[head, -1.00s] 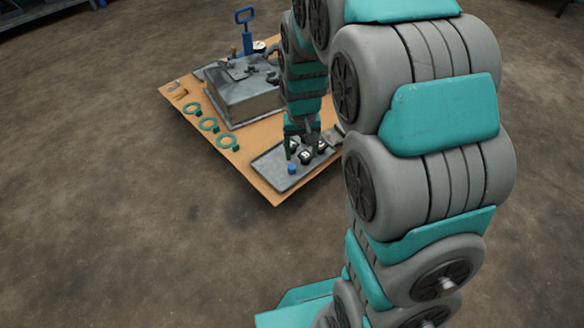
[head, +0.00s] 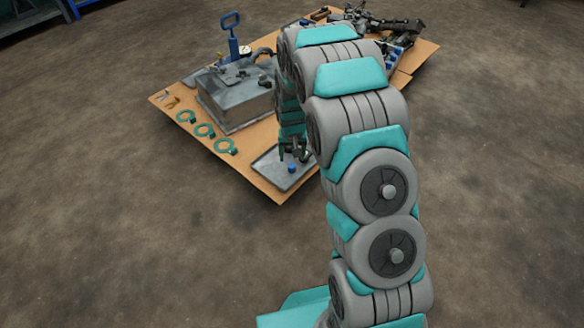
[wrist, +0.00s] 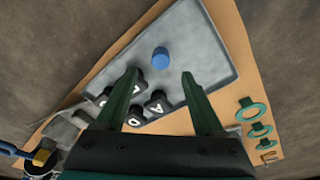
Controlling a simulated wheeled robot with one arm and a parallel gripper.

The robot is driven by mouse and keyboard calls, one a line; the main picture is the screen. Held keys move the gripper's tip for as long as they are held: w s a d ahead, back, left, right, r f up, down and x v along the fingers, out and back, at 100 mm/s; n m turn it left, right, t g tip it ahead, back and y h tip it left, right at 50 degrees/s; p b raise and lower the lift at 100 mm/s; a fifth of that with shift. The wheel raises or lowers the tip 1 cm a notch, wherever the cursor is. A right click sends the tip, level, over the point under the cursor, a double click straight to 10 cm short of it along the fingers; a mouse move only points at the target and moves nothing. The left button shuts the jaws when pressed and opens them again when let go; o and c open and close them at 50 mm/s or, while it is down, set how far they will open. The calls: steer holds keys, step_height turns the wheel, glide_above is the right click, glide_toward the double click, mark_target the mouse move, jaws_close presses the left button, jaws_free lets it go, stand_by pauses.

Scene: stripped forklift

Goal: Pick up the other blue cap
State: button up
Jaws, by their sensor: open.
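A small blue cap (head: 292,168) stands on the grey tray (head: 266,166) at the near corner of the board. In the wrist view the blue cap (wrist: 160,57) lies just beyond my fingertips, centred between them, on a bare part of the tray (wrist: 207,52). My gripper (wrist: 160,74) is open with nothing between its fingers. In the head view my gripper (head: 291,154) is small and over the tray, close behind the cap. Several black knobs with white marks (wrist: 158,102) sit on the tray between and beside the fingers. My arm hides part of the tray in the head view.
A grey metal box (head: 235,102) with a blue-handled tool (head: 233,40) stands behind the tray. Green rings (head: 204,130) lie on the board's left side. Dark metal parts (head: 385,27) lie at its far right. Open floor surrounds the board.

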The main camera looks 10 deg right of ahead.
mark_target(292, 166)
steer(key=f, duration=0.5)
steer(key=shift+w+b, duration=0.2)
steer(key=shift+b, duration=0.15)
steer(key=shift+c, duration=0.3)
jaws_close()
